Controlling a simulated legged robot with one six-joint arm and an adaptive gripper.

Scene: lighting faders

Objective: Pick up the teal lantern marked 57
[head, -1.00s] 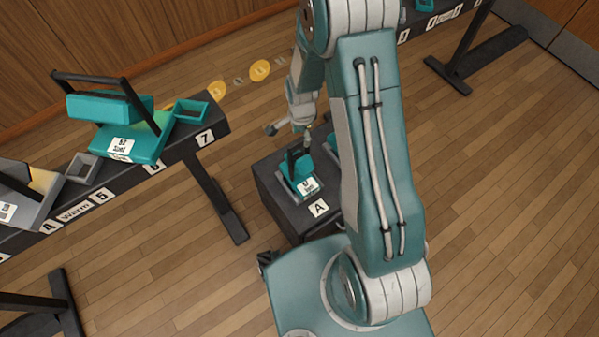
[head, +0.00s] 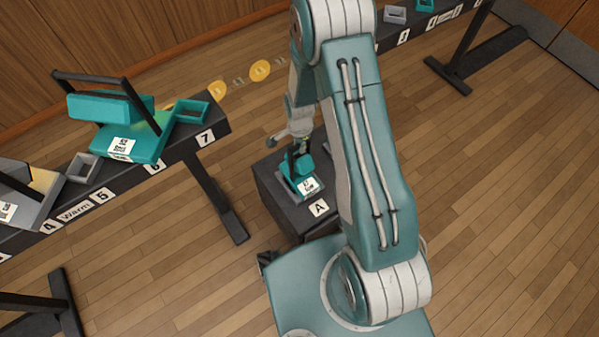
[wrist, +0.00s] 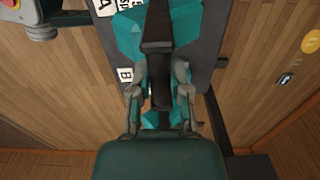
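A teal lantern with a dark handle (head: 304,167) stands upright on the dark stand by label A. Its white tag is too small to read surely. My gripper (head: 298,143) is low, right over this lantern. In the wrist view my gripper's two fingers (wrist: 162,92) are apart, on either side of a dark handle bar (wrist: 157,30). Teal lantern parts (wrist: 128,34) show on both sides of the bar. I cannot tell whether the fingers touch the bar. A second teal part shows below, between the fingers, mostly hidden by the gripper.
The dark stand (head: 277,197) carries labels A and B (wrist: 125,75). A long shelf (head: 208,128) at the left holds a larger teal lantern (head: 105,108), a grey lantern and small trays (head: 190,111). Another rack is at upper right.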

